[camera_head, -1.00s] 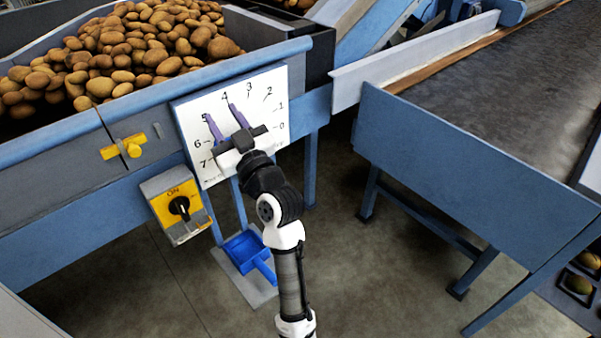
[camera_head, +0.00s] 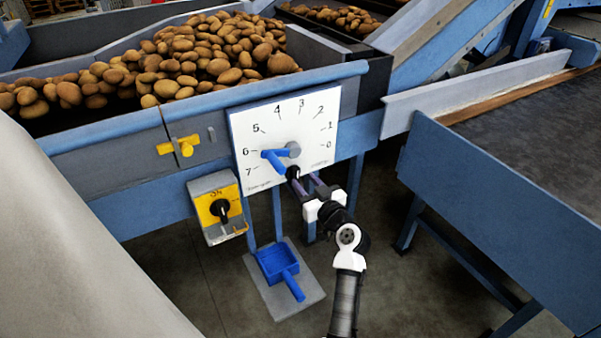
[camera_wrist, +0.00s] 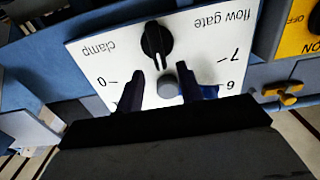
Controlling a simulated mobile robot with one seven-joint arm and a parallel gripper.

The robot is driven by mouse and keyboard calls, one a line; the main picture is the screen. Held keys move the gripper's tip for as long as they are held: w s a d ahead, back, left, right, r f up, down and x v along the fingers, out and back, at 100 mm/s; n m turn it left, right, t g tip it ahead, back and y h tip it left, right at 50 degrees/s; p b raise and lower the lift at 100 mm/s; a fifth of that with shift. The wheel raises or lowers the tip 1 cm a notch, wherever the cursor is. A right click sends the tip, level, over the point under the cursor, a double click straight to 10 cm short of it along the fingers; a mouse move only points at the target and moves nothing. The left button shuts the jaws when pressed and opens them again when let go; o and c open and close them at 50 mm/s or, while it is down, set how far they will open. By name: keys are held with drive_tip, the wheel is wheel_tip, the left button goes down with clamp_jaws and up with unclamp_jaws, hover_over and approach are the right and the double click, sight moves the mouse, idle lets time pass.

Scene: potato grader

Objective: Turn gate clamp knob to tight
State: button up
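The black clamp knob (camera_head: 293,172) is at the lower edge of the white dial panel (camera_head: 262,112). In the wrist view the knob (camera_wrist: 157,42) appears upside down between the "clamp" and "flow gate" lettering, its grip bar pointing roughly toward the grey hub (camera_wrist: 168,86). The blue gate lever (camera_head: 273,159) points left, near 6. My gripper (camera_head: 306,182) is just right of and below the knob in the head view, its fingers apart. In the wrist view my gripper (camera_wrist: 160,82) is open, fingertips short of the knob, with nothing seen held.
A yellow switch box (camera_head: 216,207) hangs left of the panel. A yellow latch (camera_head: 180,146) is on the hopper (camera_head: 90,175) full of potatoes. A blue scoop (camera_head: 279,263) lies on a grey plate below. A blue-sided conveyor (camera_head: 490,220) stands right, with open floor between.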

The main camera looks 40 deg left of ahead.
sight(298, 174)
drive_tip(key=shift+x, duration=1.75)
clamp_jaws()
